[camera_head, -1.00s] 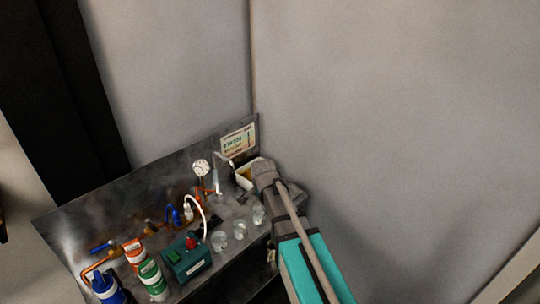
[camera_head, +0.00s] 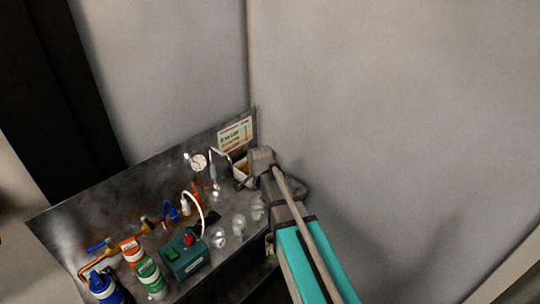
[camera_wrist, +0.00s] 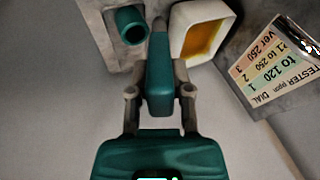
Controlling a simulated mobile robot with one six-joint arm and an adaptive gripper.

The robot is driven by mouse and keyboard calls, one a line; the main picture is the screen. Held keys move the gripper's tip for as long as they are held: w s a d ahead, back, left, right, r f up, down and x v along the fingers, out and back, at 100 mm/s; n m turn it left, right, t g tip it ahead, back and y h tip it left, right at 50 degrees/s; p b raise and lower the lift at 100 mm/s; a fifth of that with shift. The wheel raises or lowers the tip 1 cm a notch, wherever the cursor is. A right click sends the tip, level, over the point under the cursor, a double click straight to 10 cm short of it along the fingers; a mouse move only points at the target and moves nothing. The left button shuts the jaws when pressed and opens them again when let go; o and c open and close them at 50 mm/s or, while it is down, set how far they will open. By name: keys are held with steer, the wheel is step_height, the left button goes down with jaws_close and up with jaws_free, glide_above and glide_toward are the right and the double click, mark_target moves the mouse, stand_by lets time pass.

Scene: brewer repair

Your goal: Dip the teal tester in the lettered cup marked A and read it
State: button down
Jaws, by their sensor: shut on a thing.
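In the wrist view, my gripper (camera_wrist: 159,92) is shut on the teal tester (camera_wrist: 160,78), a blocky body with a grey tip pointing toward the top of the picture. The tip is beside a white-rimmed tub with a yellow-amber inside (camera_wrist: 188,44). Several clear cups stand on the bench in the head view: a front one (camera_head: 218,238), a middle one (camera_head: 239,225) and a back one (camera_head: 257,207) beside my arm. Their letters are too small to read, so I cannot tell which is A. In the head view my arm hides the tester.
A tester ppm card (camera_wrist: 275,65) with numbered colour bands is at the right. A hollow teal cylinder (camera_wrist: 131,26) is left of the tip. A green box with a red knob (camera_head: 186,254), a gauge (camera_head: 198,162), pipes and coloured canisters (camera_head: 149,277) crowd the bench's left.

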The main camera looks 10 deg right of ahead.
steer(key=w+d+r+m+g+p, duration=0.3)
steer(key=w+d+r+g+p, duration=0.1)
steer(key=w+d+g+p, duration=0.1)
steer(key=shift+w+d+r+m+g+p, duration=0.15)
steer(key=shift+w+d+m+g+p, duration=0.25)
steer(key=shift+w+p, duration=0.4)
steer(key=shift+f+b, duration=0.2)
steer(key=shift+b, duration=0.15)
step_height(320, 180, down, 9)
steer(key=b, duration=0.9)
steer(key=shift+f, duration=0.15)
stand_by(0.3)
steer(key=shift+w+f+b, duration=0.1)
steer(key=shift+f+b, duration=0.4)
steer(key=shift+b, duration=0.15)
stand_by(1.6)
steer(key=shift+c, duration=2.3)
jaws_free()
